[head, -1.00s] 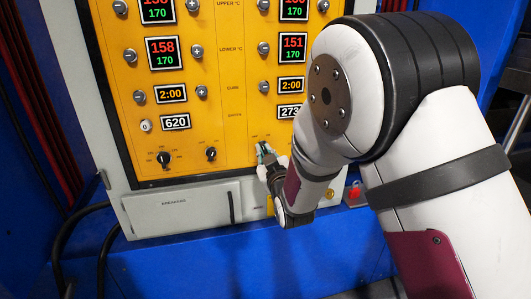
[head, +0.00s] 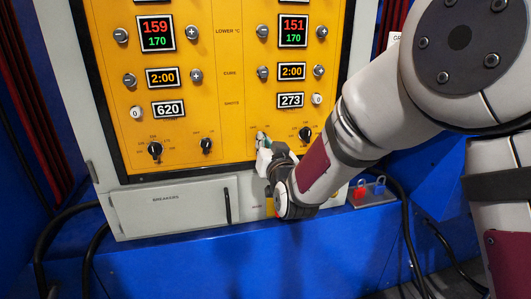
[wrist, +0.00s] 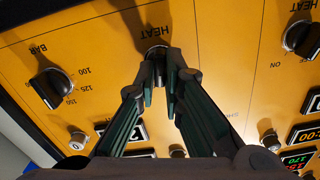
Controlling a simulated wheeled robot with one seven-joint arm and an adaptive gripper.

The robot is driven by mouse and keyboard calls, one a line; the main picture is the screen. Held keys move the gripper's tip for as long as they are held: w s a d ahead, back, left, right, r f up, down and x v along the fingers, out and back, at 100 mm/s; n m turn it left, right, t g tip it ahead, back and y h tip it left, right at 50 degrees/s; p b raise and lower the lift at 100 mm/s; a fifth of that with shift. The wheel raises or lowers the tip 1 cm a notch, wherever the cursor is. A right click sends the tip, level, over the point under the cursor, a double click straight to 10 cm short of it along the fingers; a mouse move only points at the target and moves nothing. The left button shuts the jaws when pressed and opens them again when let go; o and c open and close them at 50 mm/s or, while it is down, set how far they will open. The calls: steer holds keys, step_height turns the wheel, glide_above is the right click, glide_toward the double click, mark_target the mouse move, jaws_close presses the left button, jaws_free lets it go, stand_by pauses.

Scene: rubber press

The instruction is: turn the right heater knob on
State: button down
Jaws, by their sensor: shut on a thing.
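The right heater knob (wrist: 157,50), a dark knob on a silver collar, sits on the yellow panel under an upside-down HEAT label in the wrist view. My gripper (wrist: 161,76) is shut on it, with the fingertips at its near side. Its pointer is hidden, so I cannot tell its setting. In the head view my gripper (head: 263,142) reaches the panel's lower right half and mostly covers this knob. The left heater knob (head: 206,145) stands apart to the left and also shows in the wrist view (wrist: 298,37).
The right bar knob (head: 305,133) is close to the right of my gripper; the left bar knob (head: 155,149) is farther away. Displays and plus/minus buttons lie above. A grey breaker door (head: 170,205) is below.

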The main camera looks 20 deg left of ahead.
steer(key=shift+m+b, duration=0.95)
steer(key=shift+m, duration=0.05)
steer(key=c, duration=1.7)
jaws_free()
steer(key=v, duration=1.2)
steer(key=shift+s, duration=0.1)
